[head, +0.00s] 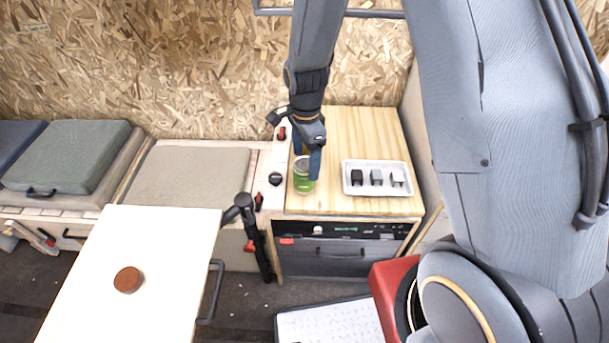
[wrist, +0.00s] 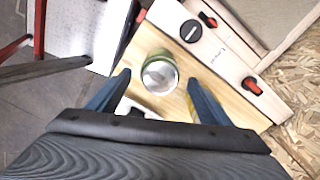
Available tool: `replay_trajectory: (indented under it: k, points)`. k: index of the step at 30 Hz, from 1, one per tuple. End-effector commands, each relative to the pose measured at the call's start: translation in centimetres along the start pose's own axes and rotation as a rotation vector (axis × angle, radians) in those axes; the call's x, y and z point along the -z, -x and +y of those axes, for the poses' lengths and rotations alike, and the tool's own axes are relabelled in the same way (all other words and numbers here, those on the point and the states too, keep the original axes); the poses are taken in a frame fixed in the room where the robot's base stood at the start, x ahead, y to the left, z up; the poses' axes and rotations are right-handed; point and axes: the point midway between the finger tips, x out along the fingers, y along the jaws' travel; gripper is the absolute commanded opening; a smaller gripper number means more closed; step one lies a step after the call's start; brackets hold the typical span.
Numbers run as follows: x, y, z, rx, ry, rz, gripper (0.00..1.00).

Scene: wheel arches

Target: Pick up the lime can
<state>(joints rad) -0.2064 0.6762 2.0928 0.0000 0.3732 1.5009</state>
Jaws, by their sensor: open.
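The lime can (head: 303,183) is a green can with a pale top, standing upright on the wooden counter (head: 360,130) near its left front edge. In the wrist view the can (wrist: 159,72) shows its round light top, a little beyond and between the fingertips. My gripper (head: 308,160) is over the can from behind and above in the head view. In the wrist view its two blue fingers (wrist: 158,80) are spread apart with the can between their lines. I cannot tell whether either finger touches it.
A white tray (head: 347,190) with three small dark and grey blocks sits just right of the can. A panel with a black knob (head: 275,179) and red switches borders the counter's left. A white table (head: 180,230) with a brown round thing (head: 128,279) stands front left.

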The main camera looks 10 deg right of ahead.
Motion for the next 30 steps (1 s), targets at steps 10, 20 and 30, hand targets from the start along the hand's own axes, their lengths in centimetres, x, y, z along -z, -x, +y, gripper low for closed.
replay_trajectory:
  k: [10,20,30]
  points:
    - [-0.4,-2.9,0.2,-0.003,0.001,0.000,0.73]
    - [-0.5,-5.7,0.1,0.000,0.001,0.000,0.73]
    - [-0.5,-5.9,0.1,0.001,0.002,0.000,0.59]
